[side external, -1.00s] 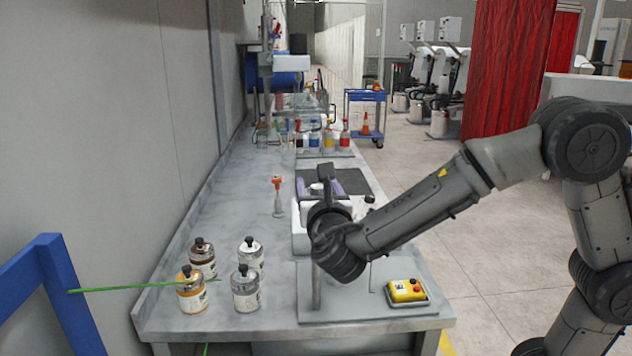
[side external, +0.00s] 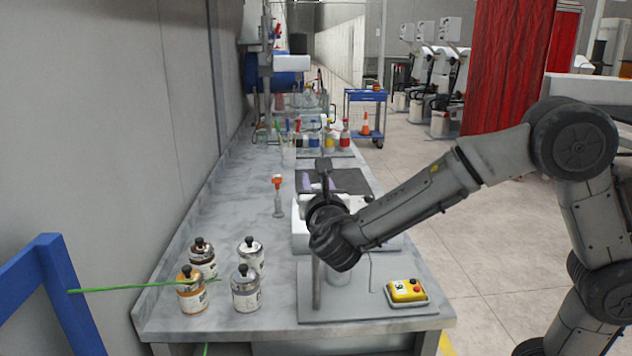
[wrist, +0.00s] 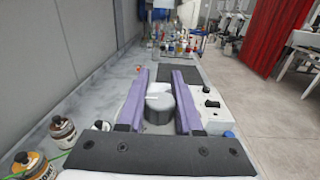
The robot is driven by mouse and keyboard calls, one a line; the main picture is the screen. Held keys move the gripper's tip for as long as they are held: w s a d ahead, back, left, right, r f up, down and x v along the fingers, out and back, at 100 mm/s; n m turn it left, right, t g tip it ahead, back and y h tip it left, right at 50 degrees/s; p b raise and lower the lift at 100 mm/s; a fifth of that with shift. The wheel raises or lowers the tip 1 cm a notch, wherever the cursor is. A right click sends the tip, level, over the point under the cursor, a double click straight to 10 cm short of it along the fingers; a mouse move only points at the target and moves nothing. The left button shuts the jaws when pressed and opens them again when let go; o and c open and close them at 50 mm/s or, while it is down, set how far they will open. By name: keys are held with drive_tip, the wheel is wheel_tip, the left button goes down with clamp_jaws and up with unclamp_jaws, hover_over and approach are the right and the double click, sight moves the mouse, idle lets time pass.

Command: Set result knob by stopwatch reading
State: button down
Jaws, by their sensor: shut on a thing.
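In the wrist view, a large grey round knob (wrist: 158,110) with a pale top stands between the two purple fingers of my gripper (wrist: 161,80), which is shut on it. A thin light line shows on its top. The knob sits in front of a white housing (wrist: 209,118), which also shows in the side external view (side external: 299,236), partly behind my arm. My arm hides the knob in the side external view. I cannot make out a stopwatch or its reading in either view.
Several brown and grey capped bottles (side external: 246,289) stand at the bench's front left. A yellow button box (side external: 406,290) lies at the front right. An orange-topped flask (side external: 278,200) stands left of the housing. A dark mat (wrist: 178,73) lies behind it.

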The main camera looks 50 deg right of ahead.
drive_tip(key=shift+h, duration=0.3)
drive_tip(key=m+g+h, duration=0.1)
drive_tip(key=m+g, duration=0.1)
drive_tip(key=m+g+h, duration=0.1)
drive_tip(key=g+h, duration=0.1)
drive_tip(key=g, duration=0.1)
drive_tip(key=s+m+g+h, duration=0.1)
drive_tip(key=m+g, duration=0.1)
drive_tip(key=shift+s+d+m+g, duration=0.1)
drive_tip(key=shift+d+m+g, duration=0.2)
drive_tip(key=shift+d, duration=0.1)
drive_tip(key=shift+s+d+m+g+h, duration=0.1)
drive_tip(key=shift+s+m+g+h, duration=0.15)
drive_tip(key=shift+m+g, duration=0.8)
drive_tip(key=shift+s+m+g+h, duration=0.2)
drive_tip(key=shift+m+g, duration=0.35)
drive_tip(key=shift+g, duration=0.85)
drive_tip(key=shift+s+d+m+g+h, duration=0.1)
drive_tip(key=shift+s+m+g+h, duration=0.15)
drive_tip(key=shift+m+g, duration=0.8)
drive_tip(key=c, duration=0.6)
unclamp_jaws()
drive_tip(key=shift+n, duration=0.35)
